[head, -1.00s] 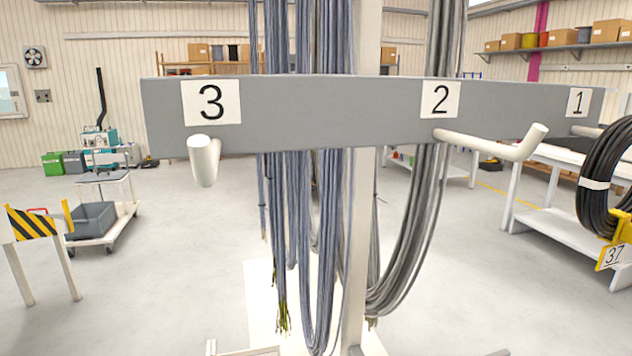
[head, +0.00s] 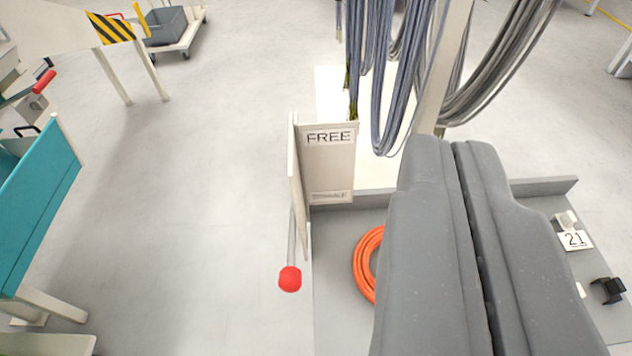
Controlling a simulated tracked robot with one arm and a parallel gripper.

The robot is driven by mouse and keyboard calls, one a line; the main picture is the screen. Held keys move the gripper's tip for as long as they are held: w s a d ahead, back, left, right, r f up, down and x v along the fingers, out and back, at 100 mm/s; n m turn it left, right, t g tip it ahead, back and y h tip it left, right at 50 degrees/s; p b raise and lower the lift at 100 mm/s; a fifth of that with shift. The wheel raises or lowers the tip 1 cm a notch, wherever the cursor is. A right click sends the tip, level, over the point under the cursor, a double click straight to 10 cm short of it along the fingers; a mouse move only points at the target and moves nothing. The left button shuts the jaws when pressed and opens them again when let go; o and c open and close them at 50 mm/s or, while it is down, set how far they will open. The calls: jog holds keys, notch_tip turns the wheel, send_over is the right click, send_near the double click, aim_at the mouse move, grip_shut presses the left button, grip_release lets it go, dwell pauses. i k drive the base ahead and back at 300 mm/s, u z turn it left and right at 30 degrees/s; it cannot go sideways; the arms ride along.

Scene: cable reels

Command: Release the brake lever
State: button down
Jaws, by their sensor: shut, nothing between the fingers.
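The brake lever (head: 291,240) is a thin grey rod with a red ball knob (head: 290,279) at its lower end. It points down beside a pale upright plate (head: 328,168). The plate has a FREE label (head: 328,137) at the top and a second label (head: 331,196) near the bottom, too small to read surely. The knob is at the low end, away from FREE. My gripper (head: 447,145) is shut and empty, its two grey fingers side by side. In the picture it lies to the right of the lever and plate, apart from the knob.
An orange cable coil (head: 366,264) lies on the grey deck (head: 335,325), partly hidden by my gripper. Grey-blue cables (head: 400,75) hang behind the plate. A teal cabinet (head: 40,215) stands at the left. The floor (head: 190,210) left of the lever is clear.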

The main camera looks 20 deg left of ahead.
aim_at(290, 275)
jog(key=z, duration=0.6)
jog(key=k, duration=1.7)
jog(key=u, duration=0.55)
jog(key=i, duration=1)
jog(key=z, duration=0.05)
